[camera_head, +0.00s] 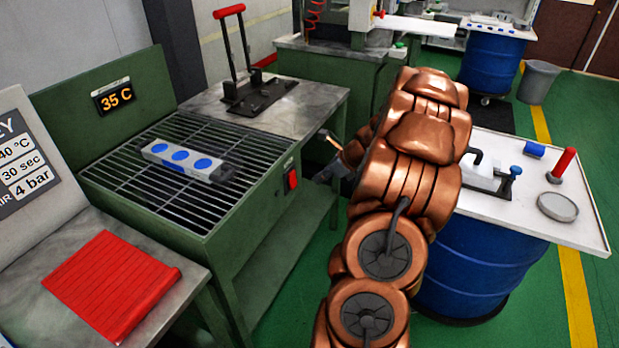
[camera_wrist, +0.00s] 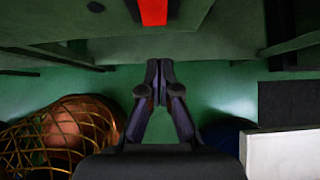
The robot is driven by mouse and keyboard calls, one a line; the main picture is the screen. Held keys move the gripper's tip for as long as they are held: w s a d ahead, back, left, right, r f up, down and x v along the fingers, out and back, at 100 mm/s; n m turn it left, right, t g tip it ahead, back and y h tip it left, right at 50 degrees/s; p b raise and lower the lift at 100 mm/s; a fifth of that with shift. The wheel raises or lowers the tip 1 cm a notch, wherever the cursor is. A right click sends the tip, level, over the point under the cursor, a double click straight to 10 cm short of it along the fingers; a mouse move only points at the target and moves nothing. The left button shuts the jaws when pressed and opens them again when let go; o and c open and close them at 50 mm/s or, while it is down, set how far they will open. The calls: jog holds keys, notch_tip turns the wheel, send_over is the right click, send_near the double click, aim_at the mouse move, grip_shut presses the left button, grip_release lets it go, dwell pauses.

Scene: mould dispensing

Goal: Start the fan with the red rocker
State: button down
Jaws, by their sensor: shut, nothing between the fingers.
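The red rocker (camera_head: 292,178) is on the front right side of the green cooling bench (camera_head: 262,205), below its slatted top. In the wrist view the red rocker (camera_wrist: 153,11) shows at the top edge, cut off by the frame, ahead of and above my fingertips. My gripper (camera_head: 320,178) is to the right of the rocker and apart from it, partly hidden by my arm. In the wrist view my gripper (camera_wrist: 159,66) has its two fingertips together with nothing between them. The fan itself cannot be made out.
A grey mould with blue discs (camera_head: 182,158) lies on the slats under a 35 C display (camera_head: 113,96). A red ribbed mat (camera_head: 110,283) lies front left. A blue drum (camera_head: 480,265) under a white top stands right. Green floor lies between bench and drum.

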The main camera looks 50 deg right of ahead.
jog(key=a+v, duration=0.1)
jog(key=v, duration=0.5)
jog(key=shift+d+r, duration=0.25)
jog(key=shift+r, duration=0.4)
jog(key=shift+s+p, duration=0.25)
jog(key=shift+p, duration=0.15)
jog(key=shift+f, duration=0.1)
jog(key=shift+f+g+p, duration=0.3)
jog(key=shift+f+p, duration=0.3)
jog(key=shift+p, duration=0.2)
jog(key=shift+f, duration=0.1)
